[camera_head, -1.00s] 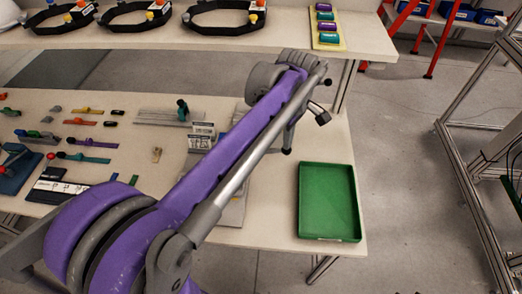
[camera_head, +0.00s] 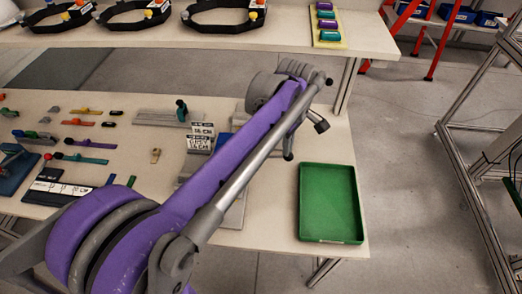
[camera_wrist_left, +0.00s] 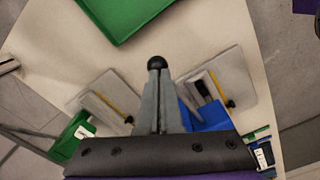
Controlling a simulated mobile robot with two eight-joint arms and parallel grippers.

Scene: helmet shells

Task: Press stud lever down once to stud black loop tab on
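My left gripper (camera_head: 288,152) hangs from the end of the purple arm, over the table's right part. In the left wrist view its grey fingers (camera_wrist_left: 157,72) lie together, shut, with a round black knob (camera_wrist_left: 156,62) at their tips; I cannot tell whether the knob is the lever's end or whether they touch it. Below are two pale grey plates with yellow strips, a left one (camera_wrist_left: 98,112) and a right one (camera_wrist_left: 238,72). A black piece (camera_wrist_left: 202,88), possibly the loop tab, lies on the right plate beside a blue block (camera_wrist_left: 210,115). The arm hides much of this fixture in the head view.
A green tray (camera_head: 331,203) lies at the table's right end, apparently empty. White label cards (camera_head: 200,137) stand left of the arm. Small coloured parts (camera_head: 85,142) lie farther left. A shelf (camera_head: 290,36) with black rings (camera_head: 223,15) runs along the back.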

